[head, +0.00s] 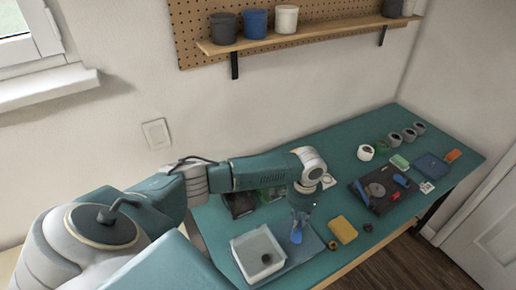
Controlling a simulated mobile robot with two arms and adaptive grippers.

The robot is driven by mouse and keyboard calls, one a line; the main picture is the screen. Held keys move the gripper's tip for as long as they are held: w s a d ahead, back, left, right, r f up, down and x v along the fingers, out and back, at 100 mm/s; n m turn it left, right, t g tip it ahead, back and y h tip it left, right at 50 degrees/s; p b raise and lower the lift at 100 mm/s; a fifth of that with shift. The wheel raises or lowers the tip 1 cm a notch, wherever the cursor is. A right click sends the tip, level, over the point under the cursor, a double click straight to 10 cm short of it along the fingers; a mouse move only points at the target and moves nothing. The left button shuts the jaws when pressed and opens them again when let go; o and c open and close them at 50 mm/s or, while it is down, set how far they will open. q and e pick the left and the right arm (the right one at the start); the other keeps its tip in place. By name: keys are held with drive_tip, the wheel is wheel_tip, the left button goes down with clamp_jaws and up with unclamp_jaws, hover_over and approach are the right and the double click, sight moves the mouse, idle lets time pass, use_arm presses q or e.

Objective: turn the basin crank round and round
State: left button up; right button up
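A white basin (239,262) stands at the near left of the teal bench, on a blue-grey mat (312,244). A small dark round part (266,258) shows inside the basin. I cannot make out the crank clearly. My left arm reaches in from the left, and my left gripper (299,226) points down just to the right of the basin. A small blue piece (296,237) shows at its fingertips; I cannot tell whether it is held or part of something behind. The finger opening is too small to judge. My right gripper is out of view.
A yellow block (343,230) lies right of the gripper. A dark board (367,205) with a disc and red and blue parts lies further right. Several small rolls, a green block (400,161) and a blue box (432,167) sit at the far right. A shelf (300,33) with cups hangs above.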

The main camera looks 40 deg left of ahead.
use_arm(q)
drive_tip(key=shift+f, duration=0.15)
drive_tip(key=shift+p, duration=0.5)
idle(0.7)
drive_tip(key=c, duration=0.3)
drive_tip(key=shift+c, duration=0.2)
